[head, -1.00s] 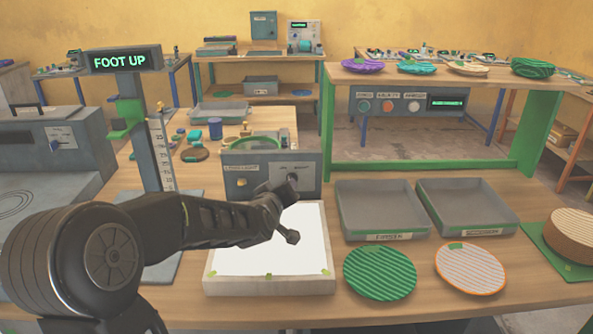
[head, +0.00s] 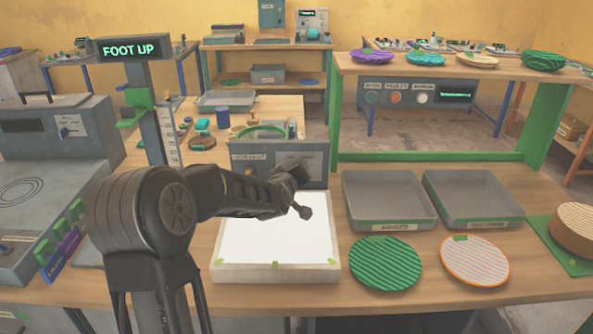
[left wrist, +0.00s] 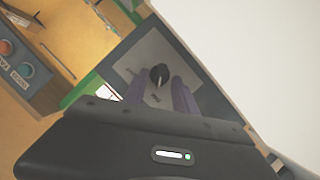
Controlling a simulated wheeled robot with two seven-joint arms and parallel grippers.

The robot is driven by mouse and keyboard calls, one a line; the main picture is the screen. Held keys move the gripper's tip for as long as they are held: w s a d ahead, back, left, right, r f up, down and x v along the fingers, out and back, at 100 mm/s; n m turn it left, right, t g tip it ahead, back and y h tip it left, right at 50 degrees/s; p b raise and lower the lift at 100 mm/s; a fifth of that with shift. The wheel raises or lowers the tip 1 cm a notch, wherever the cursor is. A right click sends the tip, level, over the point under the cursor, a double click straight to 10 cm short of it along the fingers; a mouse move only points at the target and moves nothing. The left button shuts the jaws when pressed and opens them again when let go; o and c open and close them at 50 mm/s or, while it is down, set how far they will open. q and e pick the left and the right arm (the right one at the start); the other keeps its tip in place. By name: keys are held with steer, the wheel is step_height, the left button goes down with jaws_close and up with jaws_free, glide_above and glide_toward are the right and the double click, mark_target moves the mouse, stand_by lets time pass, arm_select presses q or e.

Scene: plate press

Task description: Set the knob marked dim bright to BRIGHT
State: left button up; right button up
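The grey control box (head: 250,168) stands behind the white panel (head: 275,232). In the head view my left gripper (head: 298,180) is in front of the box's right half and hides the knob there; the label behind it is too small to read. In the left wrist view a black knob (left wrist: 158,76) with a pale pointer line sits on a light plate (left wrist: 140,66). My left gripper's two fingers (left wrist: 159,95) are apart, one to each side of the knob in the picture. Contact and the setting cannot be told. My right gripper is not in view.
Two grey trays (head: 350,212) stand right of the panel. A green ribbed plate (head: 385,264) and an orange-rimmed plate (head: 474,260) lie in front of them. A green-legged shelf (head: 432,157) rises behind the trays.

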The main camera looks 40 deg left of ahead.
arm_select(q)
steer(key=shift+w+a+f, duration=0.1)
steer(key=shift+w, duration=0.15)
jaws_close()
stand_by(0.5)
